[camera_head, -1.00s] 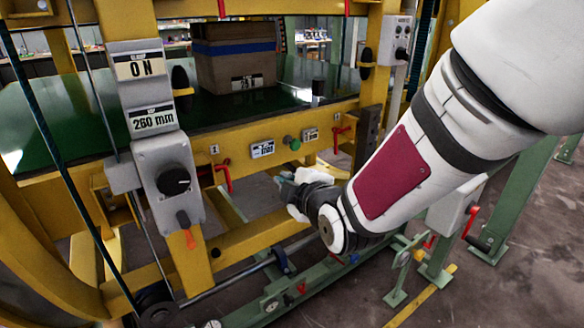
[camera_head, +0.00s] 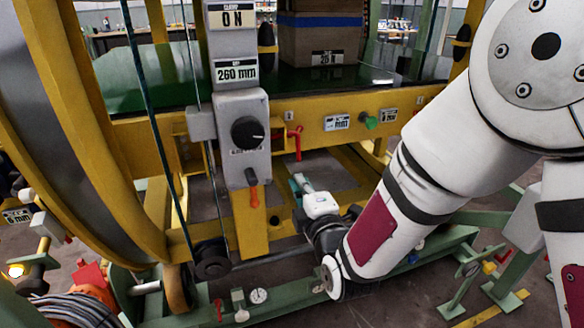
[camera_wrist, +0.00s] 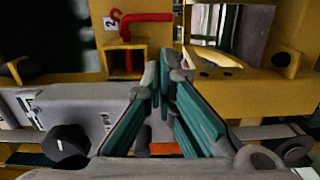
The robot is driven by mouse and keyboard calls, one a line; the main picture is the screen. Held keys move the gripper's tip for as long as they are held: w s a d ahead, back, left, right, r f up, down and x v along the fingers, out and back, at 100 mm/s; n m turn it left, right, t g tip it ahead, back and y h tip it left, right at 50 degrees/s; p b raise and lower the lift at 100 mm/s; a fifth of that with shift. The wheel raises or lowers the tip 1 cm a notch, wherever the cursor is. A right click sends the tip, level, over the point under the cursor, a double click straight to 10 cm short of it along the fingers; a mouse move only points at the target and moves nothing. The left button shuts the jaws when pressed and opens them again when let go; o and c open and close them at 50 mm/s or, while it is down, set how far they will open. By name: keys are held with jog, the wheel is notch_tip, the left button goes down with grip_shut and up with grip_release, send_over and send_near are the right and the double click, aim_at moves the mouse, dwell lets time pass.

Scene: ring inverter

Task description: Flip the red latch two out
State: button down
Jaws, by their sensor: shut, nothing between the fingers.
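A red latch (camera_wrist: 146,18) with a bent handle shows at the top of the wrist view, by a yellow square tube. A small tag (camera_wrist: 111,22) beside it reads as 2. In the head view a red latch (camera_head: 298,142) hangs from the yellow beam, right of the grey control box; the tag beside it is too small to read. My gripper (camera_head: 298,182) is below this latch and apart from it. In the wrist view its teal-padded fingers (camera_wrist: 160,76) meet at the tips, empty, just below the latch's level.
The grey control box (camera_head: 255,105) with a black knob and an orange lever (camera_head: 253,178) stands left of my gripper. The yellow beam (camera_head: 320,107) carries a green button (camera_head: 371,123). Green floor rails (camera_head: 190,322) lie below. A carton (camera_head: 318,40) rests on the bed behind.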

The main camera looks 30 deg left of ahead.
jog(key=b+x, duration=0.1)
jog(key=x, duration=0.8)
jog(key=shift+w+a, duration=0.25)
jog(key=shift+w, duration=0.1)
jog(key=w+d+b, duration=0.1)
jog(key=w+d, duration=0.1)
jog(key=shift+w+d+b, duration=0.25)
jog(key=shift+w+b, duration=0.1)
jog(key=shift+w, duration=0.05)
jog(key=shift+d, duration=0.1)
